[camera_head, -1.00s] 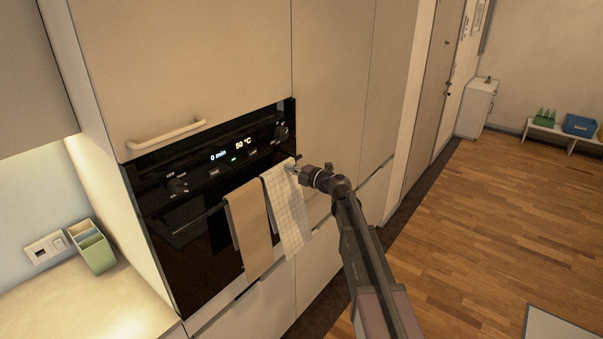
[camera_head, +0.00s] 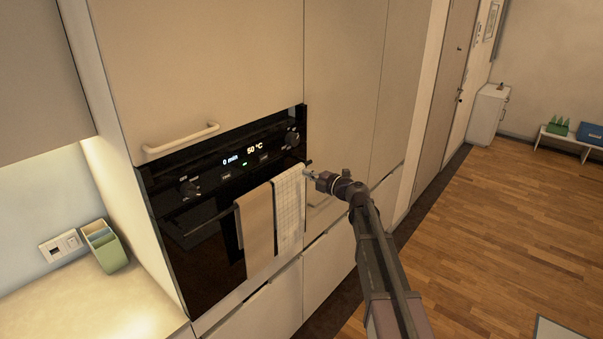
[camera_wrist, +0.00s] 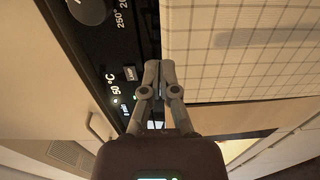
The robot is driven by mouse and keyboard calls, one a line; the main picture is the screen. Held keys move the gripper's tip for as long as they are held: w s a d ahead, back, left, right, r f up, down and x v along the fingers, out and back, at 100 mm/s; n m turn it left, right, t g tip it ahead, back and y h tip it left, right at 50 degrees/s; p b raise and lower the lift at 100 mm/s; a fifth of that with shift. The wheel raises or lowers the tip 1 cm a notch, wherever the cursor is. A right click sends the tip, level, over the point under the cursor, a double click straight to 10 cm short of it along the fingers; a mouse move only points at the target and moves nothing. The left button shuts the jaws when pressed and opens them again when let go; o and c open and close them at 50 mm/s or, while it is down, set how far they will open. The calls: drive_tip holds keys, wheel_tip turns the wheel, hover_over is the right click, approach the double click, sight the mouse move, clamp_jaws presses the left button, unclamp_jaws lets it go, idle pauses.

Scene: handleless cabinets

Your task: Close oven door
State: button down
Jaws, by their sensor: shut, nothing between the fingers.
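The black oven (camera_head: 222,170) is built into the tall cabinet at left centre. Its door (camera_head: 200,262) stands upright and looks flush or nearly flush with the front; I cannot tell if a thin gap remains. A tan towel (camera_head: 256,222) and a white checked towel (camera_head: 290,210) hang straight down over the door's bar handle (camera_head: 208,222). My gripper (camera_head: 308,174) is shut and empty at the handle's right end, beside the checked towel. In the wrist view my shut fingertips (camera_wrist: 158,66) lie in front of the control panel (camera_wrist: 115,82) and the checked towel (camera_wrist: 240,50); contact is unclear.
A cabinet door with a white handle (camera_head: 180,138) is above the oven. Drawers (camera_head: 265,312) lie below it. A lit counter (camera_head: 110,298) with a green container (camera_head: 105,246) is at left. Open wooden floor (camera_head: 490,220) lies to the right.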

drive_tip(key=r+p+v, duration=0.1)
drive_tip(key=v, duration=0.9)
drive_tip(key=shift+s+d+r, duration=0.15)
drive_tip(key=shift+s+d, duration=0.1)
drive_tip(key=shift+d, duration=0.05)
drive_tip(key=shift+w, duration=0.1)
drive_tip(key=w+d+m+t+h+b, duration=0.2)
drive_tip(key=d+m+t+h+b, duration=0.1)
drive_tip(key=d+m+t+h, duration=0.9)
drive_tip(key=s+d+f+m+g+h+b, duration=0.1)
drive_tip(key=s+d+f+m+g+h, duration=0.2)
drive_tip(key=f+m+g, duration=0.25)
drive_tip(key=s+d+f+m+g+h+b, duration=0.1)
drive_tip(key=s+d+f+m+g+h, duration=0.1)
drive_tip(key=f+m+g+h, duration=0.3)
drive_tip(key=s+f+m+g+y+b, duration=0.2)
drive_tip(key=s+f+m+g, duration=0.3)
drive_tip(key=s+f, duration=0.45)
drive_tip(key=s+a+f+g+y+b, duration=0.1)
drive_tip(key=s+a+f+g+y, duration=0.1)
drive_tip(key=s, duration=0.5)
drive_tip(key=s+a+f+g+y+b, duration=0.1)
drive_tip(key=s+a+f+g+y, duration=0.1)
drive_tip(key=s+a+f+g, duration=0.3)
drive_tip(key=s+m, duration=0.1)
drive_tip(key=s, duration=0.2)
drive_tip(key=shift+f, duration=0.4)
